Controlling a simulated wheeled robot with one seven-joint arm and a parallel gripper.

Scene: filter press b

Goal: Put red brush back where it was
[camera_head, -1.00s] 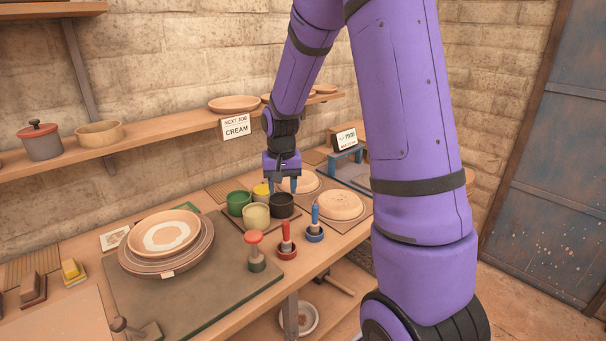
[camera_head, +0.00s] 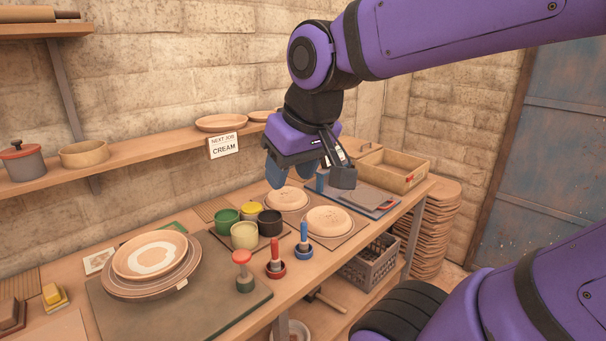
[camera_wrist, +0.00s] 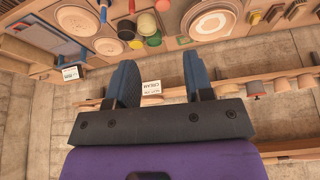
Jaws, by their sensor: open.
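The red brush (camera_head: 275,250) stands upright in a small red round holder (camera_head: 275,271) near the table's front edge. A blue brush (camera_head: 304,233) stands upright in a dark blue holder (camera_head: 304,251) just to its right. My gripper (camera_head: 308,178) is raised above the back right of the table, behind the brushes and well apart from them. Its fingers are apart, with nothing between them; they also show spread in the wrist view (camera_wrist: 158,78).
Green (camera_head: 227,221), yellow, cream (camera_head: 244,236) and black pots (camera_head: 270,223) stand close behind the brushes. A red-topped stamp (camera_head: 243,268) stands left. Stacked plates (camera_head: 152,258) and round discs (camera_head: 328,221) flank them. A "CREAM" sign (camera_head: 223,146) hangs on the shelf.

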